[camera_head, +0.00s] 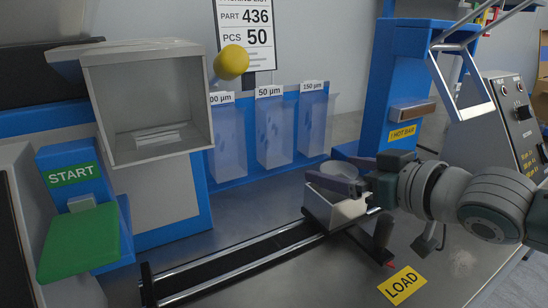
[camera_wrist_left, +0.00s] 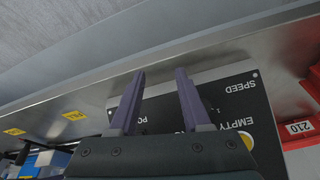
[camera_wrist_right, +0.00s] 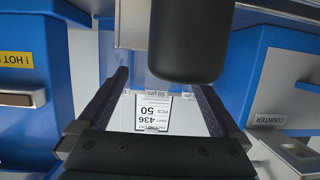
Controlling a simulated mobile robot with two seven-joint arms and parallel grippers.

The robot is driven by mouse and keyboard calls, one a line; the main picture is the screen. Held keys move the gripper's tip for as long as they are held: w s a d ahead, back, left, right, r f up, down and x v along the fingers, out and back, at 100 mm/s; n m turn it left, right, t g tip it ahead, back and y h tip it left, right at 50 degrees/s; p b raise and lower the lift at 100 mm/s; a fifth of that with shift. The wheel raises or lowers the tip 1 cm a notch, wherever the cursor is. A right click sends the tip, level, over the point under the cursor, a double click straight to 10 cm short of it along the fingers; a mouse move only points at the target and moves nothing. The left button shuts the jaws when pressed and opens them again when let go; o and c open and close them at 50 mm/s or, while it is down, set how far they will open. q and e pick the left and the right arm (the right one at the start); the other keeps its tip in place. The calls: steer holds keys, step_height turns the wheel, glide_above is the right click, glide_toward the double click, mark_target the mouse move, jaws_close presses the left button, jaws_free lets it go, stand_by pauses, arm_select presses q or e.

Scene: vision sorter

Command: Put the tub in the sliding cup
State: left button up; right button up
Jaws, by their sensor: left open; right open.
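The sliding cup (camera_head: 334,211) is a pale open box at the right end of two rails, with a dark upright handle (camera_head: 383,233) beside it. A pale round shape that looks like the tub (camera_head: 341,169) shows just above the cup, partly hidden by my right gripper (camera_head: 334,179). I cannot tell whether it rests in the cup. My right gripper is open at the cup, and its fingers also show apart in the right wrist view (camera_wrist_right: 162,80). My left gripper (camera_wrist_left: 160,75) is open and empty before a dark panel in its wrist view.
The rails (camera_head: 235,260) run left toward a grey hooded box (camera_head: 150,105) and a green START pad (camera_head: 80,240). A blue hot bar station (camera_head: 398,85) stands behind my right arm. A LOAD label lies in front.

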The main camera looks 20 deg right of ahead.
steer(key=p+v, duration=0.3)
steer(key=v, duration=0.8)
steer(key=s+a+f+g, duration=0.1)
steer(key=s+a+g, duration=0.1)
steer(key=s+a+f+g+h, duration=0.1)
steer(key=s+a+f, duration=0.1)
steer(key=s+a+f+g, duration=0.2)
steer(key=s, duration=0.1)
steer(key=shift+a+f+g+h, duration=0.15)
steer(key=shift+a+g+h, duration=0.15)
steer(key=shift+h, duration=0.1)
arm_select(q)
step_height(320, 180, up, 4)
steer(key=shift+f, duration=0.1)
arm_select(e)
steer(key=s+a+g, duration=0.4)
steer(key=s+g, duration=0.1)
steer(key=s, duration=0.4)
steer(key=shift+a+n, duration=0.3)
steer(key=shift+a, duration=0.05)
arm_select(q)
steer(key=shift+s, duration=0.1)
